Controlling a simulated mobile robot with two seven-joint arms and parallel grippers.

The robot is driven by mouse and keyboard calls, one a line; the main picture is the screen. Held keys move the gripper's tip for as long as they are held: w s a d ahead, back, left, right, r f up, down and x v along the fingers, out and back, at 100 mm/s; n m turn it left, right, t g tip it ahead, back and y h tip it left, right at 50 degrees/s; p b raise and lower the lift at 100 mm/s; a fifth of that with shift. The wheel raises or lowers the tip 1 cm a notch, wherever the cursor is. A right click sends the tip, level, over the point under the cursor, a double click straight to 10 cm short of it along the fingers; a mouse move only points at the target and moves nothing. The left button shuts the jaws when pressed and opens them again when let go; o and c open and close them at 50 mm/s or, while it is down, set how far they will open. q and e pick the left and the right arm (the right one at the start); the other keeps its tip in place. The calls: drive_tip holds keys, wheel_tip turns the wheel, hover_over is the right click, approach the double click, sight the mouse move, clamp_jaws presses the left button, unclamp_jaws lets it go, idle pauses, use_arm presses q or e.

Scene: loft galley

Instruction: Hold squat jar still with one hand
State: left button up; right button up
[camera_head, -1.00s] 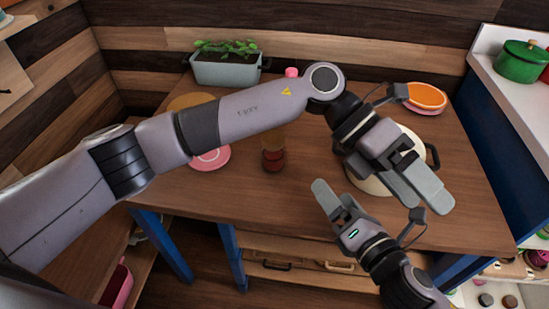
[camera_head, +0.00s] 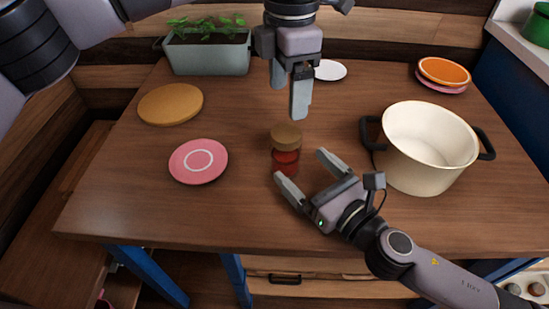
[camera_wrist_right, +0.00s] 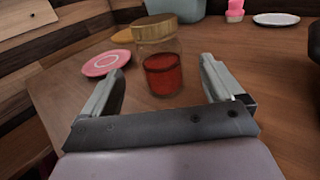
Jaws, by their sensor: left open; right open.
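The squat jar (camera_head: 286,157) stands upright on the table, with a brown lid and red contents in a clear body. It also shows in the right wrist view (camera_wrist_right: 161,72), beyond and between the finger tips. My right gripper (camera_head: 300,164) is open, its fingers pointing at the jar from the front right; it looks apart from the jar or only just reaching it. My left gripper (camera_head: 289,108) is open and empty, pointing down above and behind the jar's lid. Nothing hides the lid; the right gripper is close to the jar's lower right side.
A cream pot (camera_head: 425,150) with dark handles stands to the right. A pink plate (camera_head: 199,161) and a round wooden board (camera_head: 170,104) lie to the left. A planter (camera_head: 207,53), a white plate (camera_head: 330,70) and stacked orange and pink plates (camera_head: 444,72) are at the back.

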sight(284, 149)
use_arm(q)
drive_tip(key=shift+f, duration=0.1)
use_arm(e)
drive_tip(key=shift+x, duration=3.6)
drive_tip(key=shift+f, duration=0.1)
